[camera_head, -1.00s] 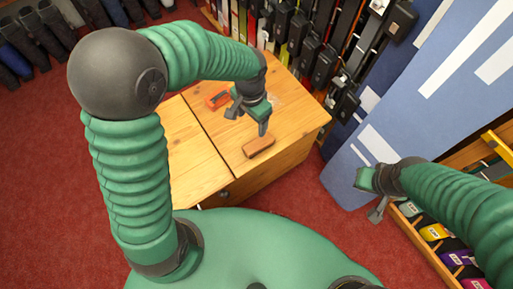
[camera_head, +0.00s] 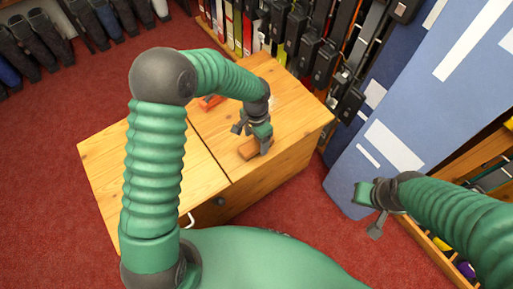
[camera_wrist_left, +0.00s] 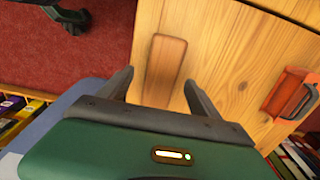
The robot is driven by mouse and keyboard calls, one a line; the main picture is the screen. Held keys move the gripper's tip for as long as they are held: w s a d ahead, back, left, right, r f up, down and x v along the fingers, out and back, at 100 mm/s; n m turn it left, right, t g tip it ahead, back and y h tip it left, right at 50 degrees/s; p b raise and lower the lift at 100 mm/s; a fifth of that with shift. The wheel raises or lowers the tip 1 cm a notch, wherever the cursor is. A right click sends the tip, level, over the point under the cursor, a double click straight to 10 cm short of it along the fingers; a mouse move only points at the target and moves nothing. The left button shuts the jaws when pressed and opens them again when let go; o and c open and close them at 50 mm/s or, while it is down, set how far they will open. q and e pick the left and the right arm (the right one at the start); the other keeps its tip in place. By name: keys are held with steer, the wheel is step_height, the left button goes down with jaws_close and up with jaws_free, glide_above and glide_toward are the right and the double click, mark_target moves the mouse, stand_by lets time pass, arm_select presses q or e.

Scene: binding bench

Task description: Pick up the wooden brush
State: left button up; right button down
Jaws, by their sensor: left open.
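The wooden brush (camera_head: 247,150) is a small brown block lying on the wooden cabinet top near its front right edge. In the left wrist view the brush (camera_wrist_left: 164,68) lies lengthwise between the two fingers, with a gap on each side. My left gripper (camera_head: 254,137) is open and just above the brush, hiding part of it in the head view; the left gripper (camera_wrist_left: 162,92) shows both fingers apart in the wrist view. My right gripper (camera_head: 373,212) is at the right, away from the cabinet; its jaw state is unclear.
A blue panel (camera_head: 410,110) stands to the right. Racks of dark tools (camera_head: 325,60) stand behind the cabinet.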

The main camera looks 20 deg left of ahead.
mark_target(256, 143)
arm_select(q)
steer(key=f, duration=0.1)
steer(key=f+b, duration=0.1)
steer(key=f, duration=0.1)
steer(key=shift+w+a+f, duration=0.15)
steer(key=shift+a+f, duration=0.05)
steer(key=shift+f, duration=0.1)
steer(key=shift+d+r, duration=0.15)
steer(key=shift+d, duration=0.05)
steer(key=shift+c, duration=0.6)
steer(key=c, duration=1.4)
